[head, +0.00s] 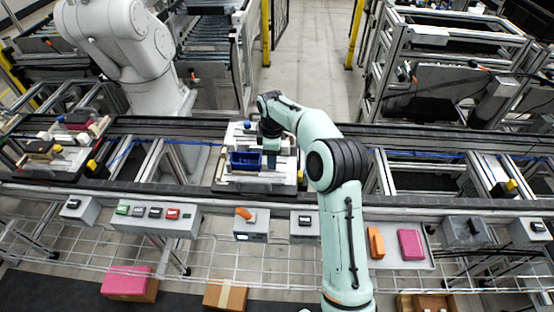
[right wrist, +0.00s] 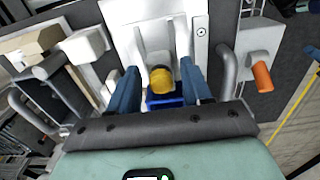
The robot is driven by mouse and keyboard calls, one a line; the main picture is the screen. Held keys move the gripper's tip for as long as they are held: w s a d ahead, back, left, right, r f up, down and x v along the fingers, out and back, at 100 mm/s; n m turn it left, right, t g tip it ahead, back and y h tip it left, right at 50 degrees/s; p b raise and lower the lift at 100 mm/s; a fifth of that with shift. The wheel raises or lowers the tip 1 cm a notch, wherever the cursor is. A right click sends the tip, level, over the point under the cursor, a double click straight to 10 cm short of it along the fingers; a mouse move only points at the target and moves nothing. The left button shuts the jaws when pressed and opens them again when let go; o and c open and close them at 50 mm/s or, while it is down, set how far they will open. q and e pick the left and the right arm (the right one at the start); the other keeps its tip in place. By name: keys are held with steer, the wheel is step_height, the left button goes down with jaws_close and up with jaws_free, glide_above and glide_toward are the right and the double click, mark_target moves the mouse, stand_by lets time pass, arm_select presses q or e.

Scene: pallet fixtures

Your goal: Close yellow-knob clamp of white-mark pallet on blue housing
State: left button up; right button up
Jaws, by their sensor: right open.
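The pallet (head: 228,186) with the blue housing (head: 243,160) sits on the conveyor in the middle of the head view. White fixture parts stand around the housing. In the right wrist view the yellow knob (right wrist: 161,80) shows between my right gripper's two blue fingers, with part of the blue housing (right wrist: 165,101) just below it. My right gripper (head: 271,160) points down over the pallet beside the housing. Its fingers (right wrist: 158,70) are apart, one on each side of the knob; contact cannot be told. I cannot make out the white mark. My left gripper is out of view.
Another loaded pallet (head: 60,145) is on the conveyor at the left. A control box with an orange handle (head: 244,214) stands in front of the conveyor, with button boxes (head: 155,216) to its left. A white robot arm (head: 125,50) stands behind the conveyor.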

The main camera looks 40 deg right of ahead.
steer(key=shift+r, duration=3.25)
